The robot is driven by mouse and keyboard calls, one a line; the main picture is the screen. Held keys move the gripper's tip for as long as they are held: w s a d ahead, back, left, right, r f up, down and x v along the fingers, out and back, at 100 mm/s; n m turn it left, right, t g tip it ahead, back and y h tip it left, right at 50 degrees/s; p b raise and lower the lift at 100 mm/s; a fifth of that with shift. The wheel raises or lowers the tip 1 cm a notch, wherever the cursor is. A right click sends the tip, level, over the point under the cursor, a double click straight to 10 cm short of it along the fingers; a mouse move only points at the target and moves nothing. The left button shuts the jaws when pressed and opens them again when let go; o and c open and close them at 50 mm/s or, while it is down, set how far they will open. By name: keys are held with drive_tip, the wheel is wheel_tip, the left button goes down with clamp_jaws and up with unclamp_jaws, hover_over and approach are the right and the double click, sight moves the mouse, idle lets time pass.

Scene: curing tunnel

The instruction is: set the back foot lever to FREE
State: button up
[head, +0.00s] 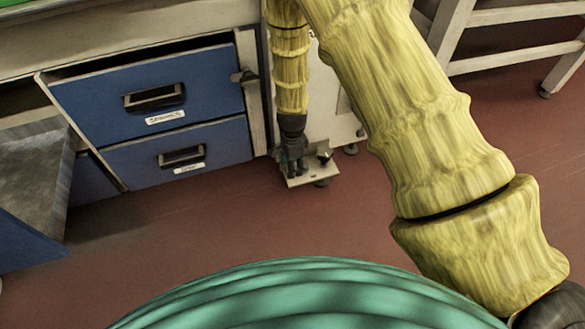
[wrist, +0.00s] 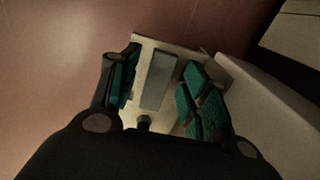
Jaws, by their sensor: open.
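My gripper (head: 291,158) points down near the floor at the foot of a pale cabinet or machine. In the wrist view its two teal-padded fingers (wrist: 160,75) are open and apart, with nothing held. Between and beyond them lies a small cream foot plate (wrist: 139,45) with a flat grey strip (wrist: 157,82) and a small dark knob (wrist: 143,122). The plate also shows in the head view (head: 300,181), low beside the gripper. I cannot tell which part is the back foot lever, and no FREE marking is readable. The fingers hide part of the plate.
Blue drawers (head: 150,100) with dark handles stand to the left. A pale panel (wrist: 262,112) rises close to the gripper's right in the wrist view. A pale-framed rack (head: 500,60) stands at the upper right. The red-brown floor (head: 200,225) in front is clear.

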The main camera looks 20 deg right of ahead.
drive_tip(key=shift+f, duration=0.2)
drive_tip(key=shift+c, duration=0.4)
drive_tip(key=c, duration=0.9)
drive_tip(key=shift+c, duration=0.2)
